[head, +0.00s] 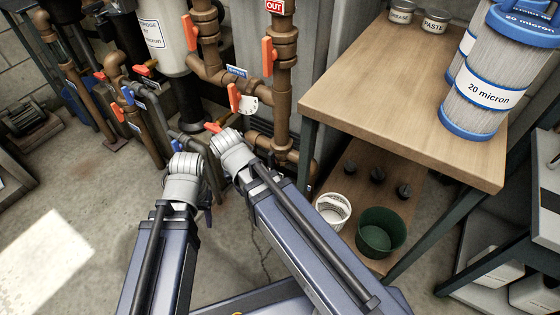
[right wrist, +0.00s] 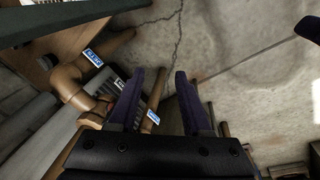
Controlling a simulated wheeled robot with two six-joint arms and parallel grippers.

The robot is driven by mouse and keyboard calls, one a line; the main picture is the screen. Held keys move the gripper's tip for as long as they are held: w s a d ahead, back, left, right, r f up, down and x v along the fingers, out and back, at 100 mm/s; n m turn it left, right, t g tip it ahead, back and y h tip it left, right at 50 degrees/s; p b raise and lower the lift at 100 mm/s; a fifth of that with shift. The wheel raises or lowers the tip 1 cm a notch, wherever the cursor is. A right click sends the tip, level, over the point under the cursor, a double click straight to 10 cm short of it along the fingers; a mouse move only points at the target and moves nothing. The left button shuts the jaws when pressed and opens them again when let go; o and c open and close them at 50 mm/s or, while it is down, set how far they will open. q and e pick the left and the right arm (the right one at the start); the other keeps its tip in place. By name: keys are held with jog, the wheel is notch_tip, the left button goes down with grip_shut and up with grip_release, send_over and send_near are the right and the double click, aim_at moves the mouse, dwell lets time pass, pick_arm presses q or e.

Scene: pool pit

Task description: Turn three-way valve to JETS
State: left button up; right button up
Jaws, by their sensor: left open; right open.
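In the head view, several brown pipes carry orange-red valve levers. One lever (head: 234,97) stands beside a white round plate (head: 249,104), and another lever (head: 213,128) shows just behind my right wrist. I cannot tell which belongs to the three-way valve. In the right wrist view, blue labels (right wrist: 92,57) and (right wrist: 153,117) sit by a brown pipe bend (right wrist: 75,80); their words are unreadable. My right gripper (right wrist: 166,72) is open and empty, above the floor beside that piping. My left gripper (head: 207,212) is open, pointing down over the floor, its jaws mostly hidden by its wrist.
A wooden bench (head: 400,85) stands at the right with blue-ended filter cartridges (head: 488,85) and two tins. On its lower shelf are a green pot (head: 381,231), a white basket (head: 333,208) and dark knobs. Concrete floor (head: 80,190) is clear at the left.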

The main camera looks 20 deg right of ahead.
aim_at(271, 160)
jog(key=w+d+m, duration=0.2)
jog(key=w+m, duration=0.1)
jog(key=w+d+r+m+t+h, duration=0.1)
jog(key=w+d+m, duration=0.2)
jog(key=w+d+r+m+t, duration=0.1)
jog(key=w+d+m, duration=0.2)
jog(key=w, duration=0.1)
jog(key=shift+d+r+h+p, duration=0.15)
jog(key=shift+d+h+p, duration=0.05)
jog(key=shift+h+p, duration=0.2)
jog(key=b+x, duration=0.7)
jog(key=shift+f, duration=0.45)
grip_shut()
